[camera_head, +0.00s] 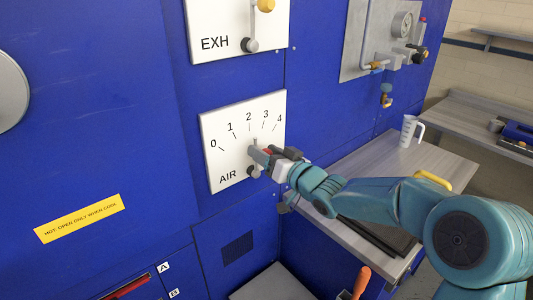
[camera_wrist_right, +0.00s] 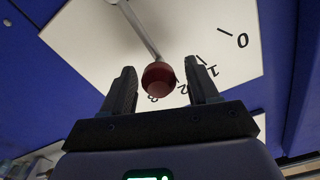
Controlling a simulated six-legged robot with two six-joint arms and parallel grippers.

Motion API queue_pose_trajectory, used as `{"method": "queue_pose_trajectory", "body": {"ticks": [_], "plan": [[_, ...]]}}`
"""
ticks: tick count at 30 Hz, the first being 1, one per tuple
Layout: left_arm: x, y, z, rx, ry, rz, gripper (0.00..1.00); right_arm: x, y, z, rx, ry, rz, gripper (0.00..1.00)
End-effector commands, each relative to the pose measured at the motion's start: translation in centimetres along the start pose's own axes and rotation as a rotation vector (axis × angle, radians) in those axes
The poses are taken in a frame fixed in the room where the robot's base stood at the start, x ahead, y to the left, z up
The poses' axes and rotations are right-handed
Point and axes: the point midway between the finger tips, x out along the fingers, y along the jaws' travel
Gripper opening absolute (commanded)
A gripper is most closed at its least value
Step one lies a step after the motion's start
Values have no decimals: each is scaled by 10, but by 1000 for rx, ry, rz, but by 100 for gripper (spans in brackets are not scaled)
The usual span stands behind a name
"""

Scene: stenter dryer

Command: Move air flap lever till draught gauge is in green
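The white AIR plate (camera_head: 222,160) on the blue machine wall carries a scale from 0 to 4. The air flap lever has its pivot (camera_head: 254,172) low on this plate, and its upper part points between 2 and 3, partly hidden by my gripper. In the right wrist view, its grey rod (camera_wrist_right: 141,30) ends in a dark red knob (camera_wrist_right: 158,80). My right gripper (camera_head: 260,153) is at the knob. Its fingers stand apart on either side of the knob, with visible gaps. I cannot identify a draught gauge with a green zone. My left gripper is out of view.
Above is the EXH plate (camera_head: 215,22) with its own lever and yellow knob (camera_head: 266,5). A grey panel with a small round dial (camera_head: 402,24) and valves is at upper right. A grey bench (camera_head: 385,160) holding a white jug (camera_head: 409,131) stands at right, beneath my right arm.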

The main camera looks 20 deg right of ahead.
Motion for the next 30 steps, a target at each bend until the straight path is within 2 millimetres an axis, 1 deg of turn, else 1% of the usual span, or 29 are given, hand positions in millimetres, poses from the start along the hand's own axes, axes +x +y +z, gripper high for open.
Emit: {"method": "queue_pose_trajectory", "body": {"ticks": [2,5,8,15,18,21,25,30], "plan": [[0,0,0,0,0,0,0,-1,0,1,0,-1,0,60],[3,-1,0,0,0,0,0,-8,1,1,0,-1,1,60],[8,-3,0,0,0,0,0,-26,2,2,0,0,3,60],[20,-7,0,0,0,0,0,-90,2,1,-2,2,4,60],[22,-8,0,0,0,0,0,-115,1,1,-2,2,4,60],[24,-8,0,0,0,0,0,-136,1,0,-2,2,4,60],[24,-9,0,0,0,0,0,-154,1,0,-1,2,3,60],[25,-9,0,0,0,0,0,-163,0,0,-1,0,0,60]]}}
